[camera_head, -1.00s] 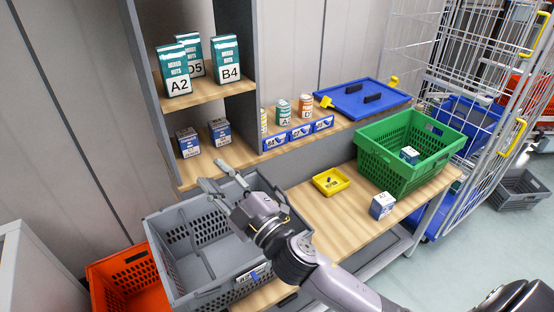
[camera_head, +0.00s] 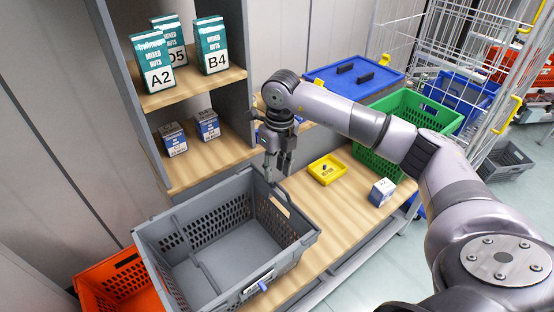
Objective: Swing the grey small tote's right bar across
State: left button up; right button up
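The grey small tote (camera_head: 287,262) stands empty at the front left of the wooden bench. A thin grey bar (camera_head: 206,277) runs across the left part of its opening. The right bar is hard to tell from the grey rim on the far right side. My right gripper (camera_head: 277,175) points down just above the tote's far right corner. Its two fingers are apart, with nothing seen between them. I cannot tell whether they touch the rim or bar. My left gripper is not in view.
An orange tote (camera_head: 122,285) is at the left. A yellow tray (camera_head: 327,169) and a small blue-white box (camera_head: 381,192) lie on the bench (camera_head: 340,212). A green crate (camera_head: 378,166) and a blue lid (camera_head: 352,78) are behind my arm. Shelves (camera_head: 196,86) with cartons stand behind.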

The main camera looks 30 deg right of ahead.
aim_at(281, 187)
jog(key=shift+d+r+h, duration=0.15)
jog(key=shift+d+h, duration=0.15)
jog(key=shift+d, duration=0.4)
jog(key=shift+s+d, duration=0.1)
jog(key=shift+d, duration=0.05)
notch_tip(281, 187, down, 8)
jog(key=b, duration=0.5)
jog(key=shift+c, duration=0.4)
jog(key=c, duration=0.6)
jog(key=shift+r, duration=0.1)
